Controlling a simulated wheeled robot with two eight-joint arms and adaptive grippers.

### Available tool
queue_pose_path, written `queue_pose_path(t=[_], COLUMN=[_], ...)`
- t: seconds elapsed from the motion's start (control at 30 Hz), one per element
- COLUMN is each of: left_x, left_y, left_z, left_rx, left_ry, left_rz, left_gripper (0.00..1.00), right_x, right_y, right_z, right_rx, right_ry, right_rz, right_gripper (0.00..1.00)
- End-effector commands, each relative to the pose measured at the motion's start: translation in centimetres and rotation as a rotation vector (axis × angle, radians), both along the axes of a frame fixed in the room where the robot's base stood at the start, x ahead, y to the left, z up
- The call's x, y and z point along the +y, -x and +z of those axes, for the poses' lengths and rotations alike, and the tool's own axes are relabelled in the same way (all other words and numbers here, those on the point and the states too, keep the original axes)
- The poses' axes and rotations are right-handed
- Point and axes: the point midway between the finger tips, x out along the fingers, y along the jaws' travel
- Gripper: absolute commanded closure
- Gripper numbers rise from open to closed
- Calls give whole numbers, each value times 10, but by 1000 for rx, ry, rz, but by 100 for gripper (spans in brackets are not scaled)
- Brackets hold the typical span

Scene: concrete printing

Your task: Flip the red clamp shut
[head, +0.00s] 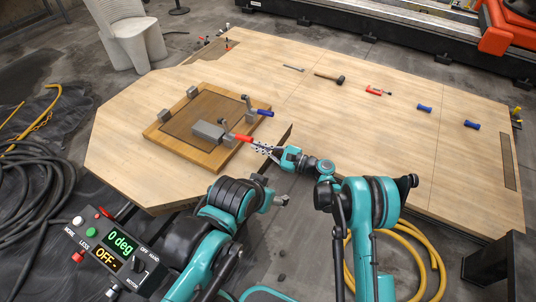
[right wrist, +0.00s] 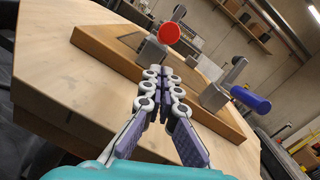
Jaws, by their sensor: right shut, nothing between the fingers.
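The red clamp (head: 243,138) sits at the near right side of a wooden board. Its red handle sticks out toward my right gripper; the right wrist view shows the handle's round red end (right wrist: 169,33) facing the camera. My right gripper (head: 260,147) is shut and empty, its tips close to that handle end. In the right wrist view the shut fingertips (right wrist: 165,72) lie just below the red end; I cannot tell whether they touch. A blue-handled clamp (head: 264,113) stands beside it, also seen in the right wrist view (right wrist: 250,98).
The wooden board (head: 213,160) with a dark recessed panel lies on a large wooden table (head: 420,180). A hammer (head: 330,78), a red tool (head: 377,91) and blue items (head: 424,108) lie farther right. A control box (head: 115,250) stands at the lower left.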

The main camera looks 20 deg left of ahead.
Motion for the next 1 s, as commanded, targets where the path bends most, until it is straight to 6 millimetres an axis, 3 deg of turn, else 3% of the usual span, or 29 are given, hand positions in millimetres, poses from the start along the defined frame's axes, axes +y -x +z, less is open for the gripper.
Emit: queue_pose_path(t=[0.23, 0.6, 1.0], left_x=[0, 0, 0], left_y=[0, 0, 0], left_z=[-6, -6, 8], left_rx=[0, 0, 0], left_ry=[0, 0, 0], left_rz=[0, 0, 0], left_gripper=[30, 30, 30], right_x=[3, 4, 3], right_y=[7, 8, 8], right_z=[17, 19, 27], right_rx=[0, 0, 9], right_ry=[0, 0, 121], right_rz=[1, 1, 1], right_gripper=[100, 100, 100])
